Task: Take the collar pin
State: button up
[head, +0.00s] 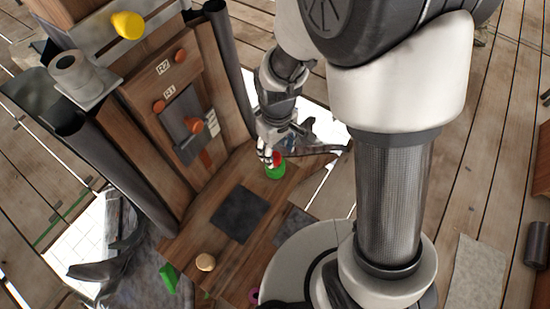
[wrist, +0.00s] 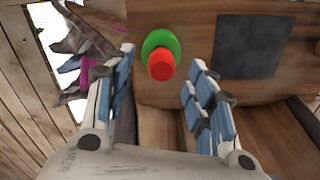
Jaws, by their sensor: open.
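A red round-topped piece (head: 277,158) stands in a green round base (head: 275,172) on the wooden ledge. It is the likeliest collar pin, though no label shows on it. In the wrist view the red top (wrist: 161,65) lies between the fingertips, with the green base (wrist: 161,43) around it. My gripper (head: 268,153) is pointed down, just above and beside the red top. In the wrist view my gripper (wrist: 161,58) has its blue-padded fingers spread on either side, with nothing held. Contact with the red piece cannot be told.
A dark square pad (head: 240,214) lies on the ledge, with a tan knob (head: 205,262) near its front. Behind stands a wooden panel (head: 145,95) with orange knobs (head: 196,125) and labels. A yellow piece (head: 127,25) sits higher up. Dark posts (head: 230,62) flank the panel.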

aim_at(275, 155)
notch_tip(275, 155, down, 6)
jog(key=b, duration=0.2)
jog(key=shift+a+r+b, duration=0.1)
jog(key=shift+b, duration=0.2)
jog(key=shift+r, duration=0.15)
jog(key=shift+c, duration=0.6)
jog(key=c, duration=1.1)
